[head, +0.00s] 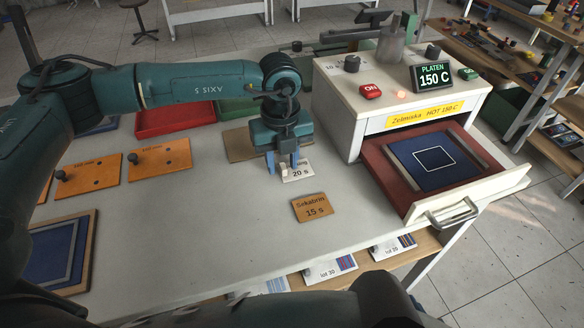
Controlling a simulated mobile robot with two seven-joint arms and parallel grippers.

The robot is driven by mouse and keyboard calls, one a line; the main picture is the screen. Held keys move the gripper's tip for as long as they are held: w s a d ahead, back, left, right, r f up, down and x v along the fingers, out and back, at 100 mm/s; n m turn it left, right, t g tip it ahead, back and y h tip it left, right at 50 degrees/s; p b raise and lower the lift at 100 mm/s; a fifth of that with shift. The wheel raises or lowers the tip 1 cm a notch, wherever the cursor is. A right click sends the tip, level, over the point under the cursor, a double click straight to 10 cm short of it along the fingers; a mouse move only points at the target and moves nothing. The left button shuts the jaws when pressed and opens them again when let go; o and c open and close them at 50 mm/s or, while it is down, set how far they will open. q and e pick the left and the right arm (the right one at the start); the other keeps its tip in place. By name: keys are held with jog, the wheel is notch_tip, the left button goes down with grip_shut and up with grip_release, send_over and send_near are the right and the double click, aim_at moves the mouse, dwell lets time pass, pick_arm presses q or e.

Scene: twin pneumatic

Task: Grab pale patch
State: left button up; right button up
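My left gripper (283,168) points down over the table, with its two blue fingers apart. It is just above or at the left edge of a white card (302,173) whose visible text ends in "20 s". A small pale bit shows between the fingertips; I cannot tell whether it is the pale patch or part of the card. Nothing else is clearly a pale patch. A brown board (240,143) lies behind the gripper and is partly hidden by it. My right gripper is not in view.
A white heat press (395,90) reading 150 C has its red drawer (385,172) open, with blue cloth (410,150) and a white-outlined square inside. A brown "15 s" card (313,208), orange boards (160,159) and a framed blue cloth (55,255) lie around. The front middle table is clear.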

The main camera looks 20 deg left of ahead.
pick_arm(q)
grip_shut()
jog(key=shift+r, duration=0.1)
